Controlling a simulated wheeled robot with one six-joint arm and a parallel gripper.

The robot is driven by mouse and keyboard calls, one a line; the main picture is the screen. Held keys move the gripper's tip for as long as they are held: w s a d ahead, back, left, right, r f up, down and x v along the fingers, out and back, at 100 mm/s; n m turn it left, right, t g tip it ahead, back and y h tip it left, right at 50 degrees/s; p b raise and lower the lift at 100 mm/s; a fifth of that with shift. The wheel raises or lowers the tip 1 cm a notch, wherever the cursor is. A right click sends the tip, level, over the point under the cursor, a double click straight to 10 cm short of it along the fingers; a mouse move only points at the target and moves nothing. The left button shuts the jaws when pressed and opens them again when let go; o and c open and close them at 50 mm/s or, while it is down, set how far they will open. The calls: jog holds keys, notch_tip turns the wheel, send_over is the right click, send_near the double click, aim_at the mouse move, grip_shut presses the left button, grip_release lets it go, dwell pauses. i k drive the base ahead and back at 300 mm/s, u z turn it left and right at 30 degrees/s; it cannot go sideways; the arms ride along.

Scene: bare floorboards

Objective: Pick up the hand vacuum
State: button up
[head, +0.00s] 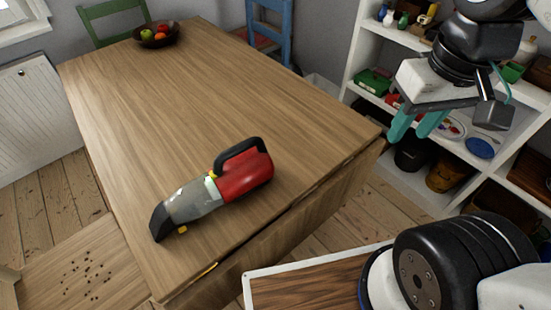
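The hand vacuum (215,189) lies on the near part of the wooden table (200,90). It has a red body with a black handle at its upper right, a grey clear middle and a dark nozzle pointing to the lower left. My gripper (416,128) is in the upper right, well to the right of the vacuum and apart from it. Its two teal fingers point down and left with a gap between them, and nothing shows between them.
A fruit bowl (157,35) stands at the table's far end. A green chair (112,14) and a blue chair (273,30) stand by the table. White shelves (362,42) with several items fill the right. Crumbs (88,274) lie on a wooden surface at lower left. Most of the tabletop is clear.

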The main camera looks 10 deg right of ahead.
aim_at(246, 166)
jog(key=z, duration=0.3)
jog(key=k, duration=0.85)
jog(key=u, duration=1.2)
jog(key=i, duration=0.5)
